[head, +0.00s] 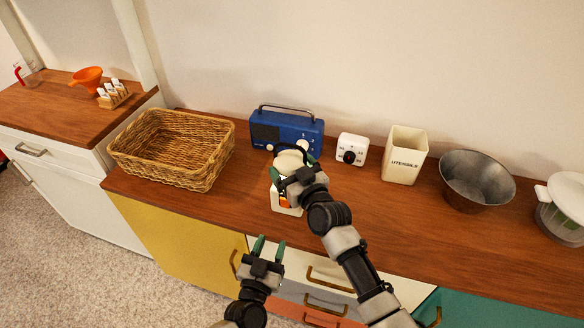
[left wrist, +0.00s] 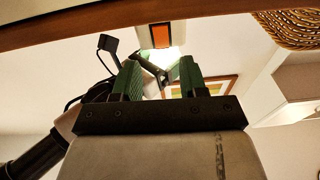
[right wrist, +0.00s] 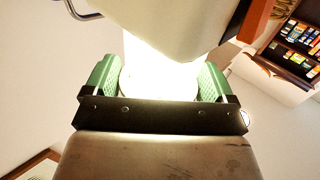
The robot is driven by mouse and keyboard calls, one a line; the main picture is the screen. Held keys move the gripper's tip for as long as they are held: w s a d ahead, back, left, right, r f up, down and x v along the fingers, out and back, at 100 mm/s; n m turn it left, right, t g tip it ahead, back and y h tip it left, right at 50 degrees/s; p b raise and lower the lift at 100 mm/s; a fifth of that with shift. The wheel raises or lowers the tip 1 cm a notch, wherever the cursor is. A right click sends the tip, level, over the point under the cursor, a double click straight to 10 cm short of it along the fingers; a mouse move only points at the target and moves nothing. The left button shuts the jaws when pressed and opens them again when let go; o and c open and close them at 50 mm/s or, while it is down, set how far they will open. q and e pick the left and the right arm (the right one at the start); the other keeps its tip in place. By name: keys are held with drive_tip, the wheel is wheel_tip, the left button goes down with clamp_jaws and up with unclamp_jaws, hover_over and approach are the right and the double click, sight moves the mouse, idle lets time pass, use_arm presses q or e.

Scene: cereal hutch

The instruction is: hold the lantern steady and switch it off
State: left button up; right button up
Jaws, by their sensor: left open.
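The white lantern (head: 277,203) stands near the counter's front edge, its front partly hidden by my right arm. Its globe glows brightly in the right wrist view (right wrist: 160,70). An orange switch (left wrist: 160,36) shows on its body in the left wrist view. My right gripper (head: 290,166) has its green fingers on both sides of the glowing part and looks closed on it; it also shows in the right wrist view (right wrist: 160,80). My left gripper (head: 269,245) is open and empty, in front of and below the counter edge, apart from the lantern.
Behind the lantern stand a blue radio (head: 286,131) and a white timer (head: 352,149). A wicker basket (head: 172,150) is to the left. A utensil canister (head: 404,158), metal bowl (head: 477,180) and white-lidded container (head: 562,205) are to the right. Drawer handles (head: 329,280) project below the counter.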

idle(0.3)
use_arm(q)
drive_tip(key=shift+s+d+r, duration=0.1)
drive_tip(key=shift+d+r, duration=0.05)
drive_tip(key=c, duration=0.4)
drive_tip(key=d+m+h, duration=0.1)
drive_tip(key=s+r+m+h, duration=0.1)
drive_tip(key=m, duration=0.1)
drive_tip(key=s+d+r+m+g+h, duration=0.1)
drive_tip(key=m, duration=0.1)
drive_tip(key=shift+d, duration=0.35)
clamp_jaws()
drive_tip(key=s+a+r+m+g+y, duration=0.2)
drive_tip(key=s+a+r+m+y, duration=0.1)
drive_tip(key=m, duration=0.9)
drive_tip(key=shift+a+r+m+y, duration=0.3)
drive_tip(key=shift+a+r+y, duration=0.15)
drive_tip(key=shift+a, duration=0.25)
drive_tip(key=shift+s+f, duration=0.1)
